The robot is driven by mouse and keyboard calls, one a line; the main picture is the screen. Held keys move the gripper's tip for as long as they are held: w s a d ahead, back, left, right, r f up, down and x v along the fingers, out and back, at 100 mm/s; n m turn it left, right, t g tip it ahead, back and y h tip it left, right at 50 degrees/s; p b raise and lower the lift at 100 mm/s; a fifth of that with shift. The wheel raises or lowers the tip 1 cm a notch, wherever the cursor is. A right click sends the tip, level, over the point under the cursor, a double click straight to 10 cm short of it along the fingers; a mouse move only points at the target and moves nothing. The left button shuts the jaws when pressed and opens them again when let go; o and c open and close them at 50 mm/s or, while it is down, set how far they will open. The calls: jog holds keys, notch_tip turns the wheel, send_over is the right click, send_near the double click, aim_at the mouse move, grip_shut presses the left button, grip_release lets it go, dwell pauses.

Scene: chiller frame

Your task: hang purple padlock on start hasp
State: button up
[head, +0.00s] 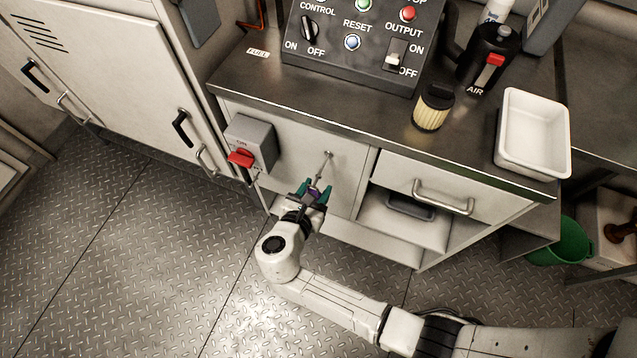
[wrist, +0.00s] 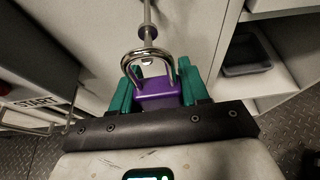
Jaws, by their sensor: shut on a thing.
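The purple padlock (wrist: 158,94) has a silver shackle (wrist: 146,56) that stands up from its body. My gripper (wrist: 158,88), with green fingers, is shut on the padlock's body. In the head view my gripper (head: 312,190) is in front of the cabinet panel, and only a little purple (head: 314,194) shows between the fingers. The shackle overlaps the lower end of a thin metal rod (wrist: 148,18); I cannot tell if the rod passes through it. A START label (wrist: 38,102) is at the left in the wrist view, with a metal bar (wrist: 30,128) below it.
A grey switch box (head: 252,138) with a red handle (head: 241,158) is left of my gripper. The rod (head: 325,160) stands out from the cabinet panel. A drawer handle (head: 443,199) and an open shelf are to the right. The floor at left is clear.

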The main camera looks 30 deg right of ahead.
jog(key=s+a, duration=0.9)
jog(key=a, duration=0.3)
jog(key=shift+s+a+b, duration=0.15)
jog(key=shift+a+b, duration=0.25)
jog(key=shift+f, duration=0.1)
